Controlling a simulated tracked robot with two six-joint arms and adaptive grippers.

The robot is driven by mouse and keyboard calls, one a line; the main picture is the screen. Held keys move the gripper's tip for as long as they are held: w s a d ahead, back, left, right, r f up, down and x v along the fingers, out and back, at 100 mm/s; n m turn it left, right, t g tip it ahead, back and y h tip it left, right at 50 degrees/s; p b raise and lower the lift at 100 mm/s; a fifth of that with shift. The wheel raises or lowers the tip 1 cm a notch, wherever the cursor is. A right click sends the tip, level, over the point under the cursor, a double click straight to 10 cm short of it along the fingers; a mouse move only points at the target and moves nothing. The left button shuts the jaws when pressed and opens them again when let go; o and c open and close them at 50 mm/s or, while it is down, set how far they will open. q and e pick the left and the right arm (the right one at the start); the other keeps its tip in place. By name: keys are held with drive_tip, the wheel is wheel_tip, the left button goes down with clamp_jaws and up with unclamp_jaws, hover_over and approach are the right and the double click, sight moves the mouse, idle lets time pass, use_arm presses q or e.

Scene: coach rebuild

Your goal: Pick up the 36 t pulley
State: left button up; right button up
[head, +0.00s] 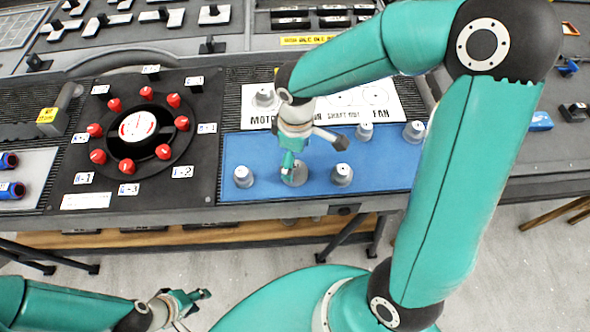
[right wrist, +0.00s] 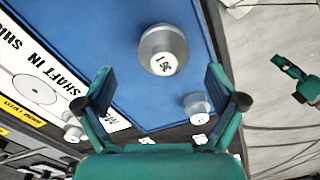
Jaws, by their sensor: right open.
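The 36 t pulley (right wrist: 163,50) is a wide grey disc with a raised hub and a white top label, standing on the blue mat. In the head view the pulley (head: 294,176) is partly hidden under my right gripper (head: 291,163). In the right wrist view my right gripper (right wrist: 160,82) is open and empty, and the pulley lies ahead of its fingertips, between their lines. My left gripper (head: 188,298) is low at the left, away from the mat, and also shows in the right wrist view (right wrist: 300,82); its jaw opening is unclear.
Smaller grey pulleys stand on the blue mat (head: 300,192), one to the left (head: 243,176) and one to the right (head: 342,174) of the wide one, with more behind. A white labelled board (head: 340,112) lies behind. A black dial panel with red knobs (head: 137,127) is left.

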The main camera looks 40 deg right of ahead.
sight(295, 166)
drive_tip(key=f, duration=0.5)
drive_tip(key=shift+s+a, duration=0.1)
drive_tip(key=shift+a, duration=0.1)
drive_tip(key=shift+r, duration=0.1)
drive_tip(key=c, duration=1.4)
drive_tip(key=shift+o, duration=0.2)
drive_tip(key=shift+r, duration=0.15)
